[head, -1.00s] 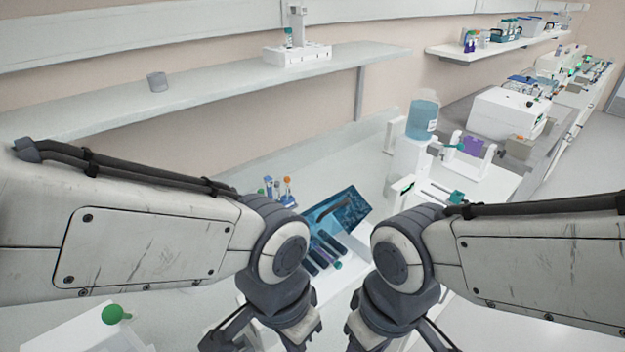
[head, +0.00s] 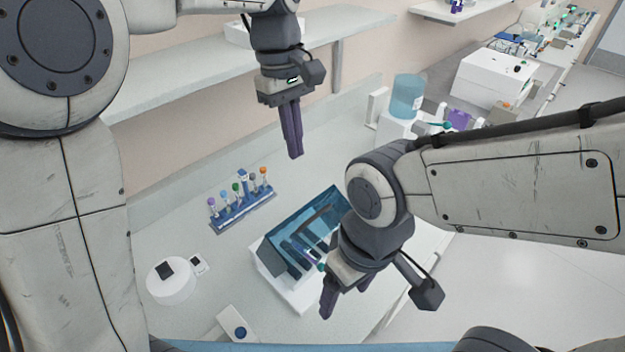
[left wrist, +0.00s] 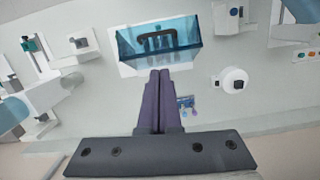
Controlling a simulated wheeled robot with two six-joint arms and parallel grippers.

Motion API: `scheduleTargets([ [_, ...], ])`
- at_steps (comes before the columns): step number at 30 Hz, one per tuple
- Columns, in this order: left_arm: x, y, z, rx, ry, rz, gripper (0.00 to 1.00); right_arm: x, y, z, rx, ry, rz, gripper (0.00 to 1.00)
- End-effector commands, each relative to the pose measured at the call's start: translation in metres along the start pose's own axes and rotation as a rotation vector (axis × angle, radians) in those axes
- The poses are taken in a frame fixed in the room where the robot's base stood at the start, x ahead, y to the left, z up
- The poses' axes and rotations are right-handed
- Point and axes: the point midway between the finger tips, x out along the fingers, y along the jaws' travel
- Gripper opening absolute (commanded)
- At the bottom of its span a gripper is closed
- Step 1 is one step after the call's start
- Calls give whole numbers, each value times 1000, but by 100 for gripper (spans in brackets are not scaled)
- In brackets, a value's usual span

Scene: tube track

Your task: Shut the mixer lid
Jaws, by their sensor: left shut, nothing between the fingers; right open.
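The mixer is a white box (head: 292,293) on the bench with a see-through blue lid (head: 318,212). The lid stands raised and tilted on the far side, and dark tubes show in the mixer. My right arm hides part of the mixer's right side. In the left wrist view the blue lid (left wrist: 190,38) has a dark curved handle (left wrist: 157,33). My left gripper (head: 296,155) is shut and empty, pointing down above the bench beyond the mixer, apart from the lid. My right gripper (head: 345,292) is open in front of the mixer's right side.
A blue rack (head: 245,210) of several capped tubes stands left of the mixer. A round white device (head: 171,282) is at the front left. A water-bottle dispenser (head: 406,98) stands at the back right. A wall shelf (head: 190,80) runs behind my left gripper.

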Motion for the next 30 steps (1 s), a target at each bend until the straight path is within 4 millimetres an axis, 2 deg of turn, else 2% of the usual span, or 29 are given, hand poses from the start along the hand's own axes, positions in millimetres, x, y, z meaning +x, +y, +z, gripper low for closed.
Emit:
scheduleTargets([
  [4, -8, 4, -11, -82, -7, -2, 0, -4, 0, 0, 0, 0, 0, 76],
  [8, 4, 4, -11, -92, -9, -4, 0, -6, 0, 0, 0, 0, 0, 76],
  [21, 93, 3, -9, -88, -9, -7, 0, -24, -2, -1, -4, 0, 0, 76],
  [24, 101, 5, 4, -83, -7, -4, 0, -32, -2, -2, -5, 0, 0, 76],
  [30, 116, 6, 17, -86, -6, -2, 0, -38, -3, -2, -6, 0, 0, 76],
])
